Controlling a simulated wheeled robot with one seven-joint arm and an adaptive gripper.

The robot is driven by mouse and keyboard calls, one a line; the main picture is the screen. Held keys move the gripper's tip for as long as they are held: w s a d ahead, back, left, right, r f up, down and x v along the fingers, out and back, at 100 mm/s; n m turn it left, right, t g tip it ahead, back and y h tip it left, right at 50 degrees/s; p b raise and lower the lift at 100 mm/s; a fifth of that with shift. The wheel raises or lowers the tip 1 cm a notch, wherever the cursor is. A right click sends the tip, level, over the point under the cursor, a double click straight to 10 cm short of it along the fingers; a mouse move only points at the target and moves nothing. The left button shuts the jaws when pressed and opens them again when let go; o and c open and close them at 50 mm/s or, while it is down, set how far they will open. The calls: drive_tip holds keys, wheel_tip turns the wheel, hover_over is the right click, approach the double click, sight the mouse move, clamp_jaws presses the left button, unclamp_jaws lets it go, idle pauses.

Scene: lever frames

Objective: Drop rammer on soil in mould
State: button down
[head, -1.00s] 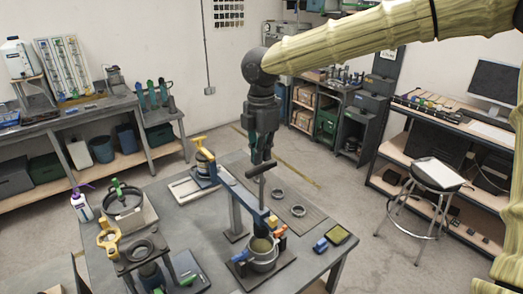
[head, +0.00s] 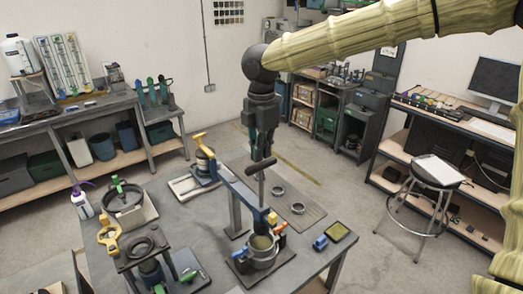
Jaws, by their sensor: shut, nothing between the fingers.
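The mould (head: 262,259) is a grey metal cylinder on a dark base plate near the front of the table. Brownish soil (head: 261,243) shows in its open top. The rammer (head: 261,187) stands upright above it as a thin rod with a dark crosswise handle on top. Its lower end passes behind or into a blue and orange guide, and I cannot see whether it touches the soil. My gripper (head: 263,158) points down just above the rammer's handle. It is shut and empty; whether its tips touch the handle is unclear.
A blue lever frame (head: 236,190) with a yellow-handled end stands just left of the rammer. Two metal rings (head: 298,208) lie on a mat to the right. A blue tool (head: 320,243) lies near the right edge. Other apparatus crowds the table's left side.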

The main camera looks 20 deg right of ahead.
drive_tip(key=shift+f, duration=0.15)
drive_tip(key=shift+f+b, duration=0.5)
drive_tip(key=shift+f, duration=0.7)
drive_tip(key=shift+r, duration=0.1)
wheel_tip(320, 180, up, 3)
drive_tip(key=shift+f+p, duration=0.2)
drive_tip(key=shift+p, duration=1)
drive_tip(key=shift+r, duration=2.2)
